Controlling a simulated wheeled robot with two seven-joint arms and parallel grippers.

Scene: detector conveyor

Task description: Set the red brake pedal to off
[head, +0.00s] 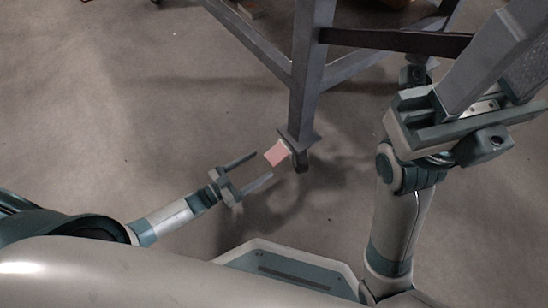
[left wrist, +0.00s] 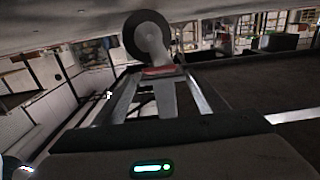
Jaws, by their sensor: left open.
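The red brake pedal (head: 277,153) is a small flat plate, pinkish red in the head view, on the caster at the foot of a grey metal leg. My left gripper (head: 264,168) is open, with its two fingers pointing at the pedal from the lower left. The pedal lies just beyond the fingertips in the head view; I cannot tell whether they touch. In the left wrist view the pedal (left wrist: 158,71) shows red between the ends of the open fingers, next to the caster wheel (left wrist: 135,36). My right gripper (head: 490,75) is raised at the right, partly cut off by the frame.
The grey leg (head: 305,75) rises from the caster, with crossbars (head: 400,41) running off to both sides at the top. Bare grey floor (head: 110,110) lies open to the left. The left wrist view shows a cluttered hall behind the caster.

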